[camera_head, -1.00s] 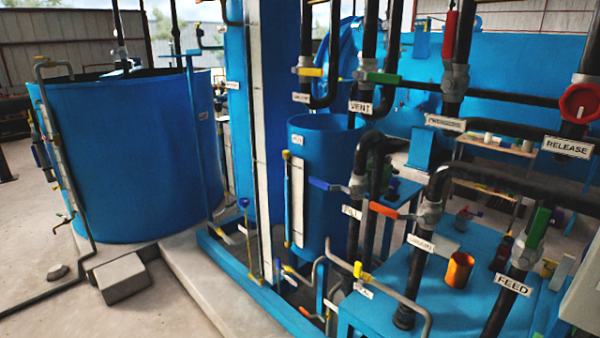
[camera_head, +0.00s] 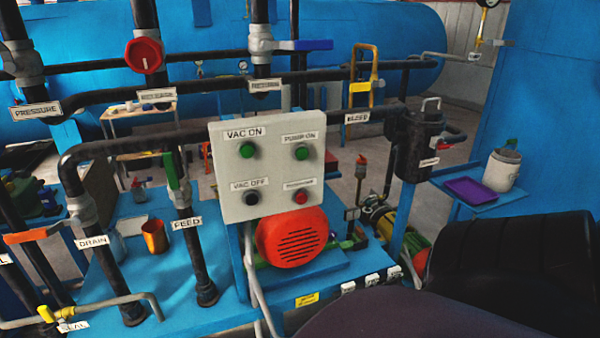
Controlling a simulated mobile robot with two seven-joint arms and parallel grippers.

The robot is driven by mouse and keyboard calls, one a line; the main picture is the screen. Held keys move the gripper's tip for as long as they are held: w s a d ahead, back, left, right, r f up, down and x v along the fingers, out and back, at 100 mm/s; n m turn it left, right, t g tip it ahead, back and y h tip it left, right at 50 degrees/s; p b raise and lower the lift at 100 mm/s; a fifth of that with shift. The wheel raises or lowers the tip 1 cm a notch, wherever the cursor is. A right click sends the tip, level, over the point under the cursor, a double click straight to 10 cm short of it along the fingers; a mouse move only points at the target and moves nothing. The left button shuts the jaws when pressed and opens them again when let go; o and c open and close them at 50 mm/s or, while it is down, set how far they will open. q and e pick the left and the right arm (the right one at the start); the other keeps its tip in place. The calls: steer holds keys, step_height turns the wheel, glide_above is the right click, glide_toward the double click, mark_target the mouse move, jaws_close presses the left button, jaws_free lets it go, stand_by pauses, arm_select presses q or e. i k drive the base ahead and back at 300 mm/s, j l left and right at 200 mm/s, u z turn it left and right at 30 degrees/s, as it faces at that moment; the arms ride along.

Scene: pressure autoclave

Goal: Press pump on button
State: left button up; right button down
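A light grey control box (camera_head: 267,165) stands near the middle of the head view, its face toward me. The pump on button (camera_head: 302,152) is green, at its upper right under a "PUMP ON" label (camera_head: 300,138). A green button (camera_head: 248,150) under "VAC ON" is at upper left. A black button (camera_head: 251,198) under "VAC OFF" is at lower left. A red button (camera_head: 300,197) is at lower right; its label is too small to read surely. Neither gripper shows. Dark rounded shapes at the lower right are probably parts of my own body.
Below the box is an orange-red motor cover (camera_head: 292,236) on a blue bench (camera_head: 150,272). Black pipes labelled "DRAIN" and "FEED" (camera_head: 197,265) rise left of the box. A black cylinder (camera_head: 414,148) hangs to its right. A small blue shelf (camera_head: 480,204) holds a purple tray and white bucket.

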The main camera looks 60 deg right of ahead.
mark_target(301, 152)
steer(key=z, duration=1.6)
